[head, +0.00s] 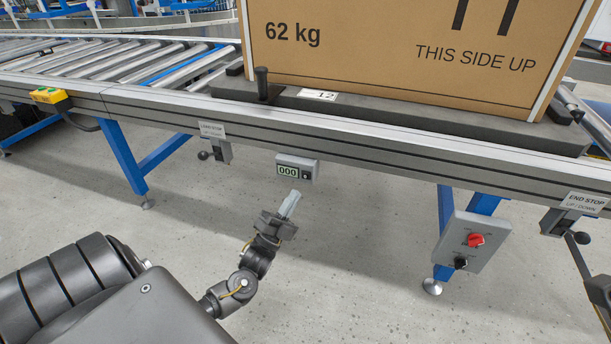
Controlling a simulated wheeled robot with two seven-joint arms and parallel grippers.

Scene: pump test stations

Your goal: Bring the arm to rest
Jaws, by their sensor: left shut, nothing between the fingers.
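My left gripper (290,204) is shut and empty. It points up and away from me, in front of the conveyor's near side and just below a small grey counter box (297,169) that reads 000. I cannot tell whether the fingertips touch the box; they look a little apart from it. My left arm comes in from the lower left, with its wrist bent above the floor.
A roller conveyor (180,120) crosses the view, carrying a large carton (400,50) marked 62 kg on a dark pallet (420,122). A switch box (472,243) with red and black knobs hangs at right. An end stop lever (581,238) stands at far right. Floor below is clear.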

